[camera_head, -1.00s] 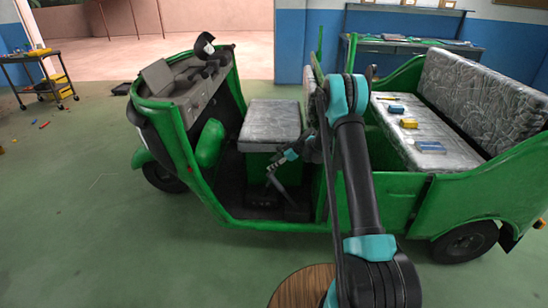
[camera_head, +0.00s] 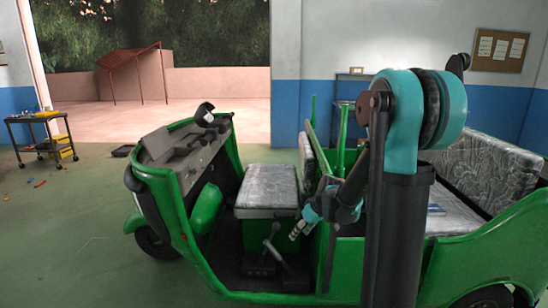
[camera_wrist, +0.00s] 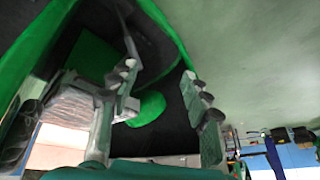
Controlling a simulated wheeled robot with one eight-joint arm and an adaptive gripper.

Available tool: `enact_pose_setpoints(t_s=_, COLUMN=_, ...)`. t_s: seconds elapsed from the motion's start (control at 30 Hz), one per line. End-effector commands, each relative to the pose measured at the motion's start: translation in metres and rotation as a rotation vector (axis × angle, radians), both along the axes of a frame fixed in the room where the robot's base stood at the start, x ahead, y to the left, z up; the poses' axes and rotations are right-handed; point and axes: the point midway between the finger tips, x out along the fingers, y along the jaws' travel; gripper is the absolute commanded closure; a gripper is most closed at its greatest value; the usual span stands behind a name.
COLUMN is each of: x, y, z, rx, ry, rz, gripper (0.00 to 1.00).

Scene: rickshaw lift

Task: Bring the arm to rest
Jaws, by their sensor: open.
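My arm stands upright in the right half of the head view and bends back toward the green rickshaw (camera_head: 205,205). My gripper (camera_head: 297,230) hangs in front of the rickshaw's grey front seat (camera_head: 267,190), pointing down and left. I cannot tell in this view if it touches anything. In the wrist view my gripper (camera_wrist: 163,95) has its two fingers wide apart with nothing held between them. Beyond the fingers lie the rickshaw's dark floor and green body (camera_wrist: 95,55). My arm hides part of the rear of the rickshaw.
A lever (camera_head: 272,243) rises from the rickshaw floor close to my gripper. The rear bench (camera_head: 455,215) is behind my arm, with a blue item (camera_head: 434,208) partly showing. A tool cart (camera_head: 38,140) stands far left. Green floor (camera_head: 70,240) on the left is mostly clear.

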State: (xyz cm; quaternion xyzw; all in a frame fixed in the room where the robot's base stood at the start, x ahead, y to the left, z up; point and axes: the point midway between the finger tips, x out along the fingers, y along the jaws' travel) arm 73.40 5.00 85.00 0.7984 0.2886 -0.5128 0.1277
Motion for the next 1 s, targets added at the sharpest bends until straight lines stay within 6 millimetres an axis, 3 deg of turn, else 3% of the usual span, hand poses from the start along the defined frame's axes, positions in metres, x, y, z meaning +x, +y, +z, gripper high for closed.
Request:
enact_pose_setpoints(t_s=0.03, x=-0.02, y=-0.006, z=0.004, rx=-0.01, ry=0.01, rz=-0.039, gripper=0.52)
enact_pose_setpoints(t_s=0.27, x=-0.1, y=-0.037, z=0.009, rx=-0.054, ry=0.046, rz=-0.242, gripper=0.52)
enact_pose_setpoints(t_s=0.6, x=-0.21, y=-0.077, z=-0.009, rx=-0.102, ry=0.062, rz=-0.531, gripper=0.52)
enact_pose_setpoints(t_s=0.8, x=-0.241, y=-0.088, z=-0.019, rx=-0.111, ry=0.059, rz=-0.619, gripper=0.52)
enact_pose_setpoints(t_s=1.0, x=-0.245, y=-0.091, z=-0.021, rx=-0.114, ry=0.057, rz=-0.635, gripper=0.52)
